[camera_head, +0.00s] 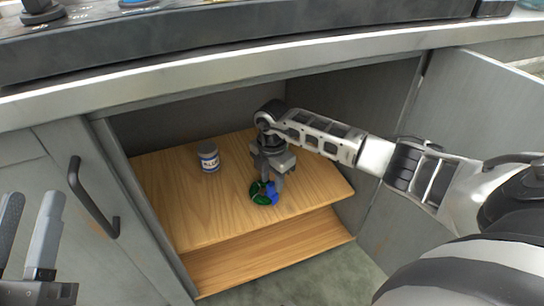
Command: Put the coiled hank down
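The coiled hank (262,198), green and blue, is at the wooden shelf inside the open cabinet. My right gripper (269,182) reaches in from the right and points down right over it. The fingers meet the hank's upper side, but I cannot tell whether they grip it or only touch it. I also cannot tell whether the hank rests on the shelf (205,219) or hangs just above it. My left gripper (26,240) is at the lower left, outside the cabinet, with its two fingers apart and nothing between them.
A white and blue can (208,158) stands on the shelf left of my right gripper. A lower wooden board (270,255) lies beneath. The cabinet door (455,105) stands open at right. A closed door with a dark handle (93,198) is at left. The shelf's front left is clear.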

